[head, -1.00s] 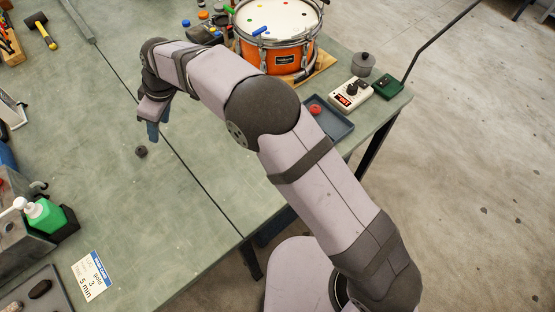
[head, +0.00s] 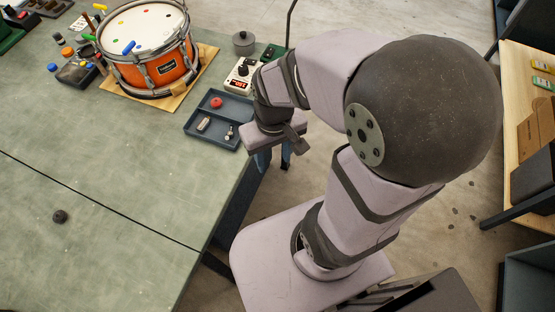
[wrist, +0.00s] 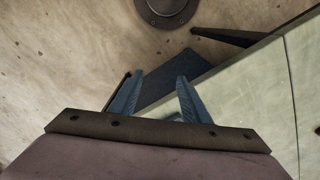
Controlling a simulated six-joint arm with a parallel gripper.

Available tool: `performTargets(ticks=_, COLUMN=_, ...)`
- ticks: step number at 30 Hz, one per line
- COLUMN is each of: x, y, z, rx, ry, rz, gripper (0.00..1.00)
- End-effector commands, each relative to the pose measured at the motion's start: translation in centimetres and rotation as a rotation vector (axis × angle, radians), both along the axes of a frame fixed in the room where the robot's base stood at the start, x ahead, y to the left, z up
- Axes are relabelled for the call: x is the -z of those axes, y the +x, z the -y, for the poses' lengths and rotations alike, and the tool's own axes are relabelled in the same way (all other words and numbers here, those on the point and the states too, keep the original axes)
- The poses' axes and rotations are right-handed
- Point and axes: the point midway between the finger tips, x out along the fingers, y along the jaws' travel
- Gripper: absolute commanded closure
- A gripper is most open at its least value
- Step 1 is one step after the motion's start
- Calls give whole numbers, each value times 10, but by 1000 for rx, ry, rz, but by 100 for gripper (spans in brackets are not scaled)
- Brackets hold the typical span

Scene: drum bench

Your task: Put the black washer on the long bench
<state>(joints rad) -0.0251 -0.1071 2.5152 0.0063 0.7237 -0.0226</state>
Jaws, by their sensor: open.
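A small dark round thing (head: 60,216), which looks like the black washer, lies on the green bench top (head: 110,160) at the left of the head view. It is too small there to make out its shape. My gripper (head: 272,158) is off the right edge of this bench, far from the dark thing. In the wrist view my gripper (wrist: 160,80) is open with nothing between its blue fingers. I cannot tell which bench is the long one.
A blue tray (head: 198,136) at the bench's right edge holds a red ring and small metal parts. An orange drum (head: 172,66), a meter (head: 240,76) and a grey pot (head: 244,42) stand behind. A wooden bench (head: 516,80) stands at far right. The green top's middle is clear.

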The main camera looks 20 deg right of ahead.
Motion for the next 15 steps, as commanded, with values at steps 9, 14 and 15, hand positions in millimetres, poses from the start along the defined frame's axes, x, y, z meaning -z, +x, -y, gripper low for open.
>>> performTargets(ticks=9, x=4, y=-15, z=8, rx=43, ry=-6, rz=-9, gripper=51)
performTargets(ticks=14, x=4, y=-15, z=7, rx=41, ry=-6, rz=-10, gripper=51)
performTargets(ticks=15, x=4, y=-14, z=7, rx=41, ry=-6, rz=-9, gripper=51)
